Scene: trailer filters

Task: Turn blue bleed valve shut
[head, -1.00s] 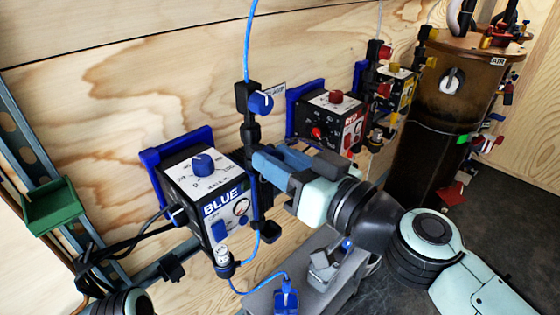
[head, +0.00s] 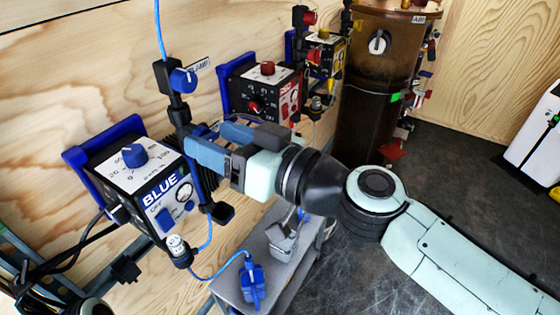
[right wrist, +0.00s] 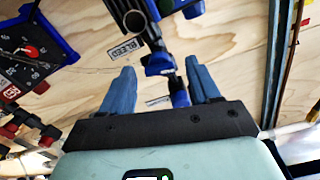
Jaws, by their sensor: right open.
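The blue bleed valve (right wrist: 158,65) shows in the right wrist view as a blue handle on a black fitting, beside a BLEED label (right wrist: 123,53). My right gripper (right wrist: 158,66) is open, with a blue finger on either side of the valve; I cannot tell whether either finger touches it. In the head view my right gripper (head: 204,136) is at the black vertical pipe, just right of the BLUE box (head: 140,172), and hides the valve there.
Another blue knob (head: 183,80) with a label is above my right gripper. A red-labelled box (head: 262,90) and a yellow one (head: 326,55) stand further along the plywood wall. A brown tank (head: 372,100) is beyond. A blue hose hangs below the BLUE box.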

